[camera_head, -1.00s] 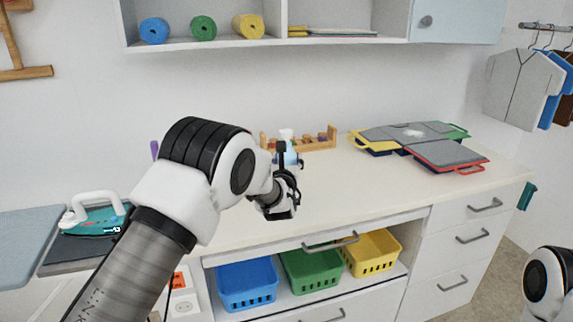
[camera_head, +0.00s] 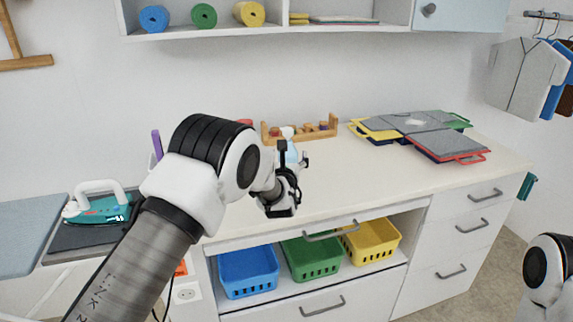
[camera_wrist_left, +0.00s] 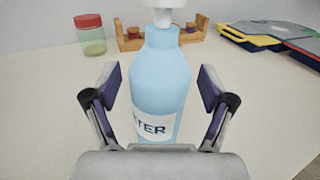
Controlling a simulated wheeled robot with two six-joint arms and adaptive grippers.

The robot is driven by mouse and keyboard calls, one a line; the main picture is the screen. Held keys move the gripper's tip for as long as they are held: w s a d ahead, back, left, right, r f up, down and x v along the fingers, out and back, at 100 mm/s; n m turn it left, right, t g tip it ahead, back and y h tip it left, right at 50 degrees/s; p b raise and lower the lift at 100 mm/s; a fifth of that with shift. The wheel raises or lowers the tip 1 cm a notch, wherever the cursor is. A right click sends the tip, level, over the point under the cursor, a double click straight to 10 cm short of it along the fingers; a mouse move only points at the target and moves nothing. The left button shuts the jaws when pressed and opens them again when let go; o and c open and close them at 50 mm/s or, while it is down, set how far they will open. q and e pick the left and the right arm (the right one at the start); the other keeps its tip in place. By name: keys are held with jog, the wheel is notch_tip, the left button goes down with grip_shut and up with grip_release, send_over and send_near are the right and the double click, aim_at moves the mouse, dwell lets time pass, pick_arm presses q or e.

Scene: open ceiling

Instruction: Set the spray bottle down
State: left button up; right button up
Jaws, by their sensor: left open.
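The light blue spray bottle (camera_wrist_left: 160,80), with a white top and a white label, stands upright in the left wrist view. It also shows on the white counter in the head view (camera_head: 291,155), partly hidden by my gripper. My left gripper (camera_wrist_left: 160,88) is open, with one finger on each side of the bottle and a visible gap on both sides. In the head view the left gripper (camera_head: 294,155) is at the bottle. Its base is hidden in the wrist view. My right gripper is out of view.
A wooden rack (camera_head: 325,131) and a red-lidded jar (camera_wrist_left: 91,38) stand behind the bottle. Coloured folding boards (camera_head: 440,143) lie to the right. A teal iron (camera_head: 98,208) is at the left. The counter (camera_head: 365,185) right of the bottle is clear.

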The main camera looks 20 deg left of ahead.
pick_arm(q)
jog(key=b+v, duration=0.2)
jog(key=v, duration=0.9)
jog(key=shift+s, duration=0.4)
